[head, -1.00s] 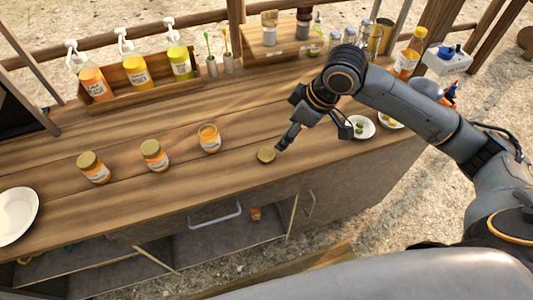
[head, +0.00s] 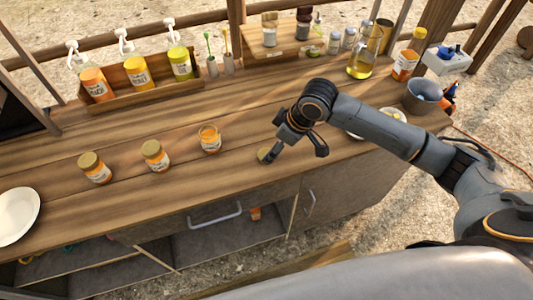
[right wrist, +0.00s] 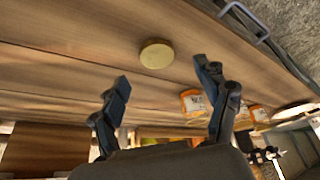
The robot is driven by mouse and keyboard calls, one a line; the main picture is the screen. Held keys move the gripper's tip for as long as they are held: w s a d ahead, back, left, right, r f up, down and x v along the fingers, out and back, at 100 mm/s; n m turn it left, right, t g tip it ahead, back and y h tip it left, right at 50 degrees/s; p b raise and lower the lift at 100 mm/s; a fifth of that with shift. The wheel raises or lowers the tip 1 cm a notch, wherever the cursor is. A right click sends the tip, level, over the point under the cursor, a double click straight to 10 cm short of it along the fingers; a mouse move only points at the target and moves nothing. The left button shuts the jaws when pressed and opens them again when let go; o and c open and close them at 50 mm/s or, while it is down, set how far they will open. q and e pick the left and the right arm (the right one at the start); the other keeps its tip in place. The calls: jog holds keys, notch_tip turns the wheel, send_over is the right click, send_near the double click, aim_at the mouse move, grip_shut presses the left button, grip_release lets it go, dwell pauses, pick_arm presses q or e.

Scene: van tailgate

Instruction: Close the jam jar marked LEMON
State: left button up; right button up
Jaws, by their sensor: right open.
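A round gold lid (head: 263,154) lies flat on the counter. It also shows in the right wrist view (right wrist: 156,54), beyond and between the fingertips. An open jar (head: 209,139) with orange contents stands upright left of the lid. Two similar jars with gold lids on, a middle one (head: 155,157) and a far left one (head: 95,168), stand further left. I cannot read their labels. My right gripper (head: 296,152) is open and empty, over the counter close to the lid, with one finger beside it in the head view. My left gripper is out of view.
A wooden rack (head: 150,88) with pump bottles stands at the back left. A white plate (head: 15,214) lies far left. The counter between the jars and lid is clear.

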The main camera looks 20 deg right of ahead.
jog(key=shift+p+x, duration=0.55)
jog(key=shift+x, duration=2.05)
jog(key=shift+w+d, duration=0.1)
jog(key=shift+w, duration=0.1)
jog(key=c, duration=0.8)
